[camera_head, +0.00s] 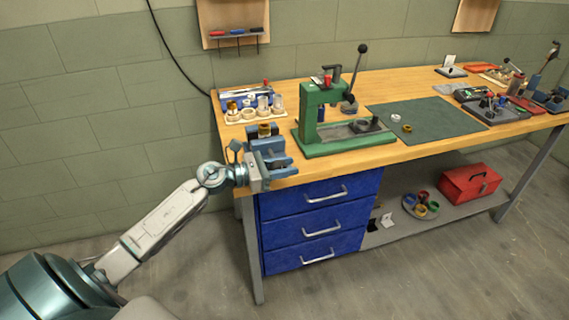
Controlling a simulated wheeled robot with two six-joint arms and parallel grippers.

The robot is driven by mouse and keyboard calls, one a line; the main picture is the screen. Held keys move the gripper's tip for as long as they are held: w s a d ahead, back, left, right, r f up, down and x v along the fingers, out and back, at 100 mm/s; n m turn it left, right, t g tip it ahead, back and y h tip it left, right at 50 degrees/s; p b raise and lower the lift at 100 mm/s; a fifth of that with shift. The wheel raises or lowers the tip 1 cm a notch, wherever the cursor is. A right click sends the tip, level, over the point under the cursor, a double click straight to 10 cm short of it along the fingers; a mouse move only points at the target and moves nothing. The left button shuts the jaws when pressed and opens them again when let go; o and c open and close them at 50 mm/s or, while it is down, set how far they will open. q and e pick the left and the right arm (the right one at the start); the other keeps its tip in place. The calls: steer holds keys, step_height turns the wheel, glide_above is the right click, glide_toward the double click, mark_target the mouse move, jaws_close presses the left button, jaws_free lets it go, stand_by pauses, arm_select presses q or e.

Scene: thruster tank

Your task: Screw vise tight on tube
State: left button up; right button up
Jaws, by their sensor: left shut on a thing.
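The blue vise (272,158) is mounted at the left front corner of the wooden workbench. A short brass-coloured tube (264,130) stands upright at the top of the vise, between its jaws as far as I can see. My left gripper (243,173) is at the left front side of the vise, shut on the vise handle. The handle is small and mostly hidden by the gripper. I cannot tell how closely the jaws press on the tube. My right gripper is out of view.
A green press (318,112) stands right of the vise. A wooden rack (258,113) of small parts is behind it. A dark mat (430,119) with two small rings lies further right. Blue drawers (316,220) are below; a red toolbox (468,185) is on the lower shelf.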

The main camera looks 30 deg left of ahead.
arm_select(q)
steer(key=shift+s+d+f+g+p, duration=0.15)
steer(key=shift+g+p, duration=0.25)
steer(key=shift+p, duration=0.6)
steer(key=g+y+p, duration=0.2)
steer(key=p, duration=0.4)
steer(key=shift+g+y, duration=0.3)
steer(key=shift+g, duration=0.1)
steer(key=shift+f+g+y+p, duration=0.1)
steer(key=shift+g+y+p, duration=0.2)
steer(key=shift+p, duration=0.35)
steer(key=shift+f+g+y+p, duration=0.3)
steer(key=shift+g+y+p, duration=0.2)
steer(key=shift+g+y, duration=0.15)
steer(key=shift+f+g+y, duration=0.2)
steer(key=shift+g+y, duration=0.35)
steer(key=shift+g, duration=0.2)
steer(key=shift+s+a+f+g+y+b, duration=0.1)
steer(key=shift+s+f+g+y+b, duration=0.1)
steer(key=shift+g+y, duration=0.55)
steer(key=shift+s+a+f+g+y+b, duration=0.1)
steer(key=shift+f+g+y+b, duration=0.1)
steer(key=shift+g+y, duration=0.5)
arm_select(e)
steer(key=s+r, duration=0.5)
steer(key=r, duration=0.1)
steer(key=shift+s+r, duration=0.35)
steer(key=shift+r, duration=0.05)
